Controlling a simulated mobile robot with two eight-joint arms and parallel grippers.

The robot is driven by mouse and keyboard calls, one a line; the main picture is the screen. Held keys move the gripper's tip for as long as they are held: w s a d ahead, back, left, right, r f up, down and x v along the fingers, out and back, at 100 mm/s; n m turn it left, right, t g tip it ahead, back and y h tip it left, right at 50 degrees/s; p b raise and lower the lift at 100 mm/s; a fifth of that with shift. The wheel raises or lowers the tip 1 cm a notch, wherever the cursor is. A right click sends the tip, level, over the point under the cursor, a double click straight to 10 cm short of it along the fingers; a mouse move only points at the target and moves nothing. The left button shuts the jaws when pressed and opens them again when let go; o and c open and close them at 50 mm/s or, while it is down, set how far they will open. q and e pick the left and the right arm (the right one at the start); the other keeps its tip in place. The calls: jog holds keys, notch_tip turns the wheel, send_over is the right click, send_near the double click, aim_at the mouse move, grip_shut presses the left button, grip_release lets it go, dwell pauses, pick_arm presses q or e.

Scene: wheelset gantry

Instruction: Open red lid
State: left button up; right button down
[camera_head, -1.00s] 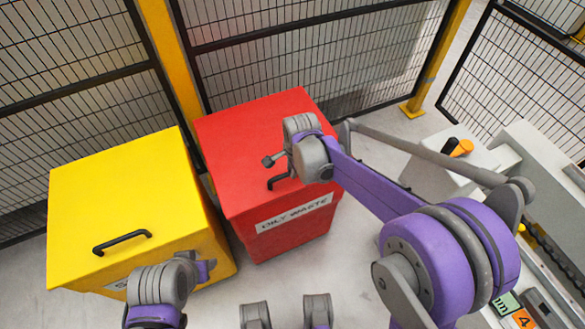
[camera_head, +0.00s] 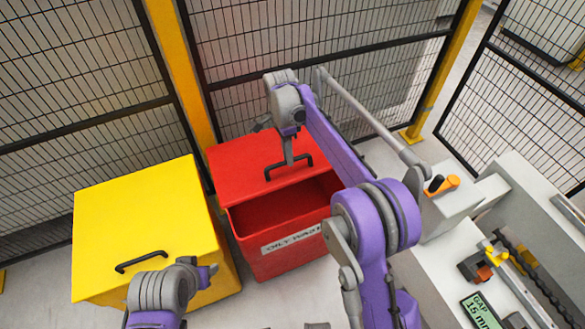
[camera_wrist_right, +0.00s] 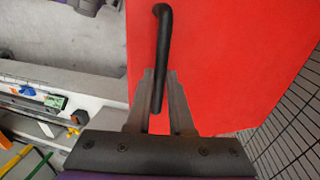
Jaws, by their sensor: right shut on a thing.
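The red bin labelled OILY WASTE (camera_head: 290,243) stands on the floor in the middle of the head view. Its red lid (camera_head: 240,165) is tilted up from the front, and the dark red inside shows below it. My right gripper (camera_head: 289,158) is shut on the lid's black handle (camera_head: 306,160). In the right wrist view the handle (camera_wrist_right: 161,60) runs between the two fingers (camera_wrist_right: 160,112) against the red lid (camera_wrist_right: 230,60). My left arm shows at the bottom left of the head view, but its fingers are not in view.
A yellow bin (camera_head: 145,220) with a black handle stands shut, left of the red one. Mesh fencing (camera_head: 80,80) with yellow posts (camera_head: 178,70) is close behind both bins. A grey machine bench (camera_head: 440,260) lies to the right. Grey floor shows between the bins and bench.

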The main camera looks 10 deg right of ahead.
pick_arm(q)
notch_tip(320, 180, up, 7)
jog(key=w+p, duration=0.1)
jog(key=p, duration=0.4)
jog(key=shift+w, duration=0.15)
pick_arm(e)
jog(key=w+a+r, duration=0.1)
jog(key=w+r, duration=0.4)
jog(key=r, duration=0.1)
jog(key=shift+a, duration=0.3)
pick_arm(q)
jog(key=shift+c, duration=0.3)
